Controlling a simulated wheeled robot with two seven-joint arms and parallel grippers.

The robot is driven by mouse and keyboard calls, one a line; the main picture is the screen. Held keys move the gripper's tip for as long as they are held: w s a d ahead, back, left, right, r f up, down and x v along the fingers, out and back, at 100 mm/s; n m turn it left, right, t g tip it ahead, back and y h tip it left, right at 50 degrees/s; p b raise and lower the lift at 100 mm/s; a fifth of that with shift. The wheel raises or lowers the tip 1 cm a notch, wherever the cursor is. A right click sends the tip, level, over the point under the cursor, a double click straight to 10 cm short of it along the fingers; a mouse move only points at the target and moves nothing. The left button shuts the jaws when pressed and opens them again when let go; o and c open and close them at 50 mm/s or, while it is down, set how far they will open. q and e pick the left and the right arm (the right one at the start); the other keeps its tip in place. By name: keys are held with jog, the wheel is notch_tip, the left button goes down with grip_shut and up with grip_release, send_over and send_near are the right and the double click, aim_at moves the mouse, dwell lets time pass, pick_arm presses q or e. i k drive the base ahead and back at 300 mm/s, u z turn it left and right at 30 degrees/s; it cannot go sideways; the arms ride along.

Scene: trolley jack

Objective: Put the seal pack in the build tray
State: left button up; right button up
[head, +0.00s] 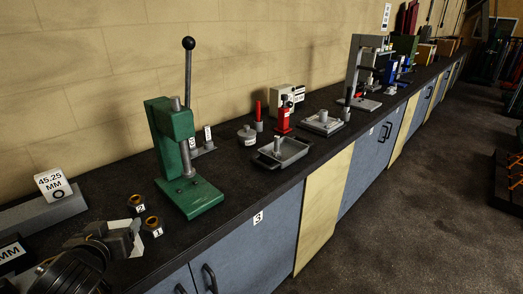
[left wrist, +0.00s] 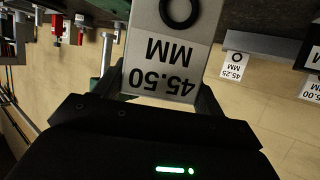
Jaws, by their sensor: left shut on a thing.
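My left gripper (head: 118,238) is shut on a seal pack marked 45.50 MM, seen close up and upside down in the left wrist view (left wrist: 172,60). In the head view the gripper is low at the left, over the bench beside two small numbered dark cups; the pack's label is not readable there. A pack marked 45.25 MM (head: 53,184) stands on a grey block. Another pack, partly cut off with MM showing (head: 11,252), is at the left edge. A shallow grey tray (head: 296,155) with a metal post in it, apparently the build tray, sits mid-bench. My right gripper is not in view.
A green press (head: 185,160) with a tall lever stands between my left gripper and the tray. The numbered cups (head: 137,204) are close to the gripper. A round lidded pot (head: 247,136) and a red jack (head: 284,115) stand behind the tray. The bench's front edge is near.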

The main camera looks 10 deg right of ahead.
aim_at(289, 151)
jog(key=z, duration=1.95)
jog(key=i, duration=5.2)
jog(key=u, duration=3.55)
jog(key=i, duration=0.5)
jog(key=z, duration=0.05)
